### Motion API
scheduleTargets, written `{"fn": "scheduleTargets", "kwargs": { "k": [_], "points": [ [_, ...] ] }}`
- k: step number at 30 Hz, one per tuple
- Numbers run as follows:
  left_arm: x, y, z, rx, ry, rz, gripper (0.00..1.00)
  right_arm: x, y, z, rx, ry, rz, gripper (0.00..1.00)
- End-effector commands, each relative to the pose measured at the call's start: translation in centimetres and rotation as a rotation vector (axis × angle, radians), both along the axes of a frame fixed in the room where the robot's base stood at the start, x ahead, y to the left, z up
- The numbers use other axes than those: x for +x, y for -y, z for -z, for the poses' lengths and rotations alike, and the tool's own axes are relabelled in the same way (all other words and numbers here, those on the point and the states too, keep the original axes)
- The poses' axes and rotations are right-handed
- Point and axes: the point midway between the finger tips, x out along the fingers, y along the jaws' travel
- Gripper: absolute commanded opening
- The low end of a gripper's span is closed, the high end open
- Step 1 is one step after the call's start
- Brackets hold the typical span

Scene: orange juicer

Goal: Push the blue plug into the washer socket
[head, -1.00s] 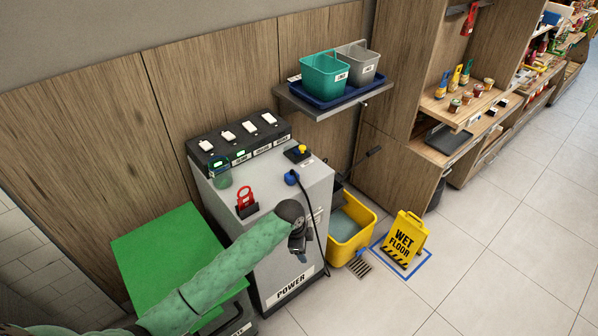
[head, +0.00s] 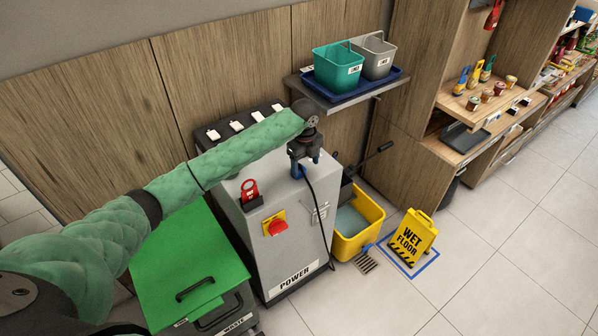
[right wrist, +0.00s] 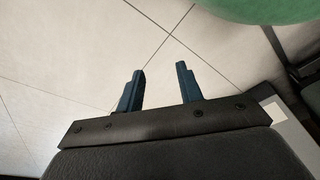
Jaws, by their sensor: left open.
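My left gripper (head: 306,164) is open, pointing down with blue fingertips over the right end of the grey POWER cabinet's top (head: 285,190). The blue plug is not clearly visible; the gripper hides the spot where it stood. A black cable (head: 326,225) runs down from beneath the gripper along the cabinet's right side. The black strip (head: 214,148) with several white switches stands at the back of the top. My left arm hides its front and labels, so I cannot make out the washer socket. My right gripper (right wrist: 160,88) is open and empty above the tiled floor.
A red lockout tag (head: 250,190) stands on the cabinet top, and a red knob (head: 277,227) is on its front. A green-lidded bin (head: 185,262) is at left. A shelf with buckets (head: 338,65) hangs close behind the gripper. A yellow mop bucket (head: 362,240) stands at right.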

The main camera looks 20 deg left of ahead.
Motion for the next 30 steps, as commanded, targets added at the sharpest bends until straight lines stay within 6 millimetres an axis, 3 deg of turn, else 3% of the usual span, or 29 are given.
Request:
{"fn": "scheduleTargets", "kwargs": {
  "k": [7, 23, 25, 27, 30],
  "points": [
    [2.1, -2.1, -2.0, 0.023, -0.013, 0.056, 0.67, -0.5, 0.0, 0.1, 0.0, -0.006, 0.0, 0.36],
    [2.4, -2.4, -1.8, 0.024, -0.015, 0.064, 0.67, 1.8, -1.3, -0.7, 0.015, 0.023, 0.005, 0.36],
    [2.4, -2.4, -1.3, 0.024, -0.015, 0.063, 0.67, 1.6, -1.2, -0.6, 0.015, 0.029, 0.004, 0.36],
    [2.4, -2.4, -0.7, 0.024, -0.015, 0.063, 0.67, -0.3, 0.0, 0.9, 0.002, 0.011, -0.002, 0.36],
    [2.4, -2.4, 0.1, 0.024, -0.014, 0.063, 0.67, -0.7, 0.5, 1.6, -0.002, 0.015, -0.004, 0.36]
  ]
}}
